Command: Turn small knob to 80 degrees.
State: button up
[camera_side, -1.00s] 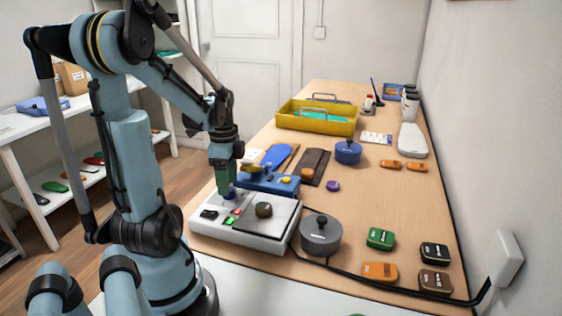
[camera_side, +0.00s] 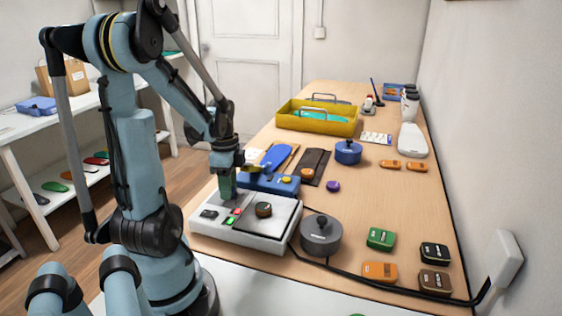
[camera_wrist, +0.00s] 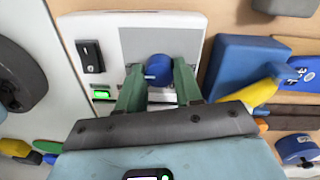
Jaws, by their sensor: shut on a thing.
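The small blue knob (camera_wrist: 158,67) sits on the white control unit (camera_side: 270,244), in front of a grey panel area. A pale mark shows on its left side in the wrist view. My gripper (camera_wrist: 159,78) is shut on the knob, with one green finger on each side of it. In the side view my gripper (camera_side: 228,194) points down at the back left of the unit and hides the knob. A larger dark knob (camera_side: 263,210) stands on the unit's dark plate. A black switch (camera_wrist: 90,56) and a lit green indicator (camera_wrist: 102,94) are left of the blue knob.
A blue block (camera_side: 268,184) with a yellow lever stands close behind the unit. A grey lidded pot (camera_side: 321,234) is to its right. A yellow tray (camera_side: 316,121) is farther back. The table's right middle is mostly clear.

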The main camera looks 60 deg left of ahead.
jog(key=shift+n, duration=0.3)
jog(key=n, duration=1.2)
jog(key=shift+s+t, duration=0.1)
jog(key=shift+t, duration=0.2)
jog(key=n, duration=1.1)
dwell(0.4)
jog(key=o, duration=1)
jog(key=shift+o, duration=0.2)
